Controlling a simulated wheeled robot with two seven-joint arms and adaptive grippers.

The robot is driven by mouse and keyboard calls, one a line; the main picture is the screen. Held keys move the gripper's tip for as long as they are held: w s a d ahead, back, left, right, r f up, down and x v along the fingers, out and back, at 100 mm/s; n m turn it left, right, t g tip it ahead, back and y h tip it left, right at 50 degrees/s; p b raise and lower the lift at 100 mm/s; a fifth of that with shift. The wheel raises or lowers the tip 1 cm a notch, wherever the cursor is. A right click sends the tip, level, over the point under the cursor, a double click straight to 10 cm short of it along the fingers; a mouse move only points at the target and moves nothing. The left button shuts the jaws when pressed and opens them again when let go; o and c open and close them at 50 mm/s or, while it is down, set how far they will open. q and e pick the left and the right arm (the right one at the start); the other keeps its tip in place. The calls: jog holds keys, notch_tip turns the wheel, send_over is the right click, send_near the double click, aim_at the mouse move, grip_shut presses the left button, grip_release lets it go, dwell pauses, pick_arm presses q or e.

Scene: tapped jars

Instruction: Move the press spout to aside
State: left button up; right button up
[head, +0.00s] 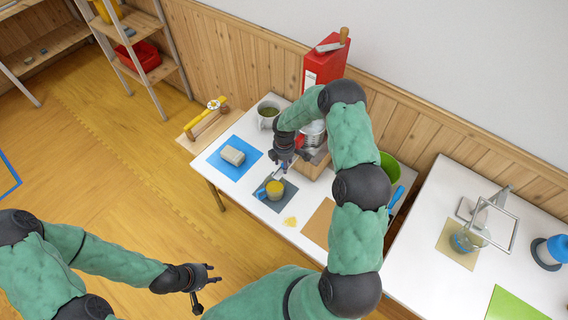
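I cannot make out the press spout with certainty. A red upright block (325,67) with a wooden-handled lever on top stands at the back of the white table. In front of it are a silvery round part (313,128) and a wooden block (316,166), both partly hidden by my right arm. My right gripper (284,166) is beside them, above a cup of yellow stuff (275,189) on a dark grey mat. Its fingers are too small and dark to read. My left gripper (204,288) is open and empty over the floor, left of the table.
A tan block (233,155) sits on a blue mat, with a whitish pot (268,113) behind it. A green container (389,167) is right of my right arm. A second white table (420,264) holds a glass jar (467,240).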

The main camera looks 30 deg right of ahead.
jog(key=shift+c, duration=0.2)
grip_shut()
